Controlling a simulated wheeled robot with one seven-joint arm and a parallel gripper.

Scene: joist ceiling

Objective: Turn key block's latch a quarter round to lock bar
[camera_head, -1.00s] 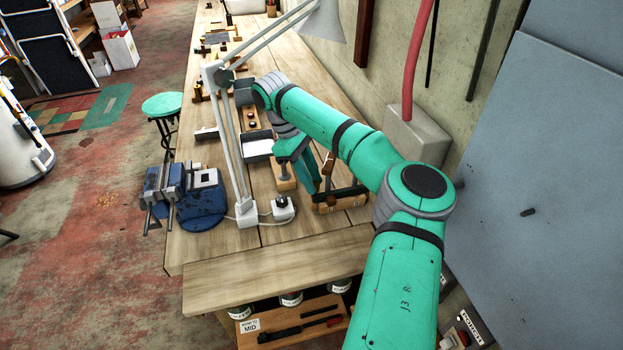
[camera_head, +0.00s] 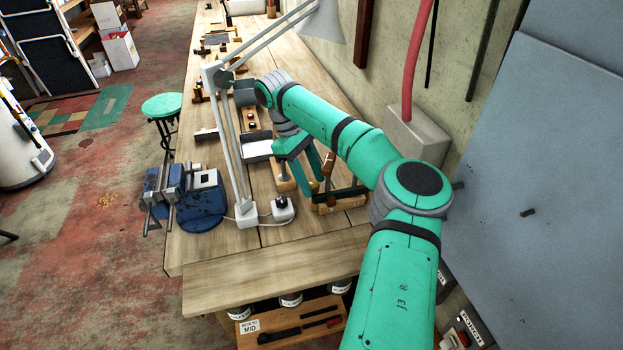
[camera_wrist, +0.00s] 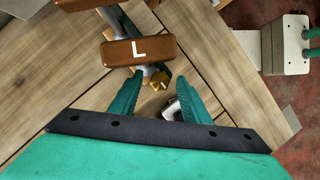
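My gripper (camera_head: 314,176) is over the right side of the workbench, its two teal fingers pointing down and spread apart. In the wrist view my gripper (camera_wrist: 160,78) is open and empty. A small brass piece (camera_wrist: 158,78), seemingly the latch, shows between the fingertips; I cannot tell whether they touch it. It also shows in the head view (camera_head: 315,186). Beside the left fingertip is a brown wooden block (camera_wrist: 135,52) marked with a white L, with a grey bar running behind it. Which part is the key block is not clear.
A blue vise (camera_head: 203,205) is at the bench's left edge. A labelled wooden stand (camera_head: 342,201) is right of my gripper. The bench front (camera_head: 275,270) is bare.

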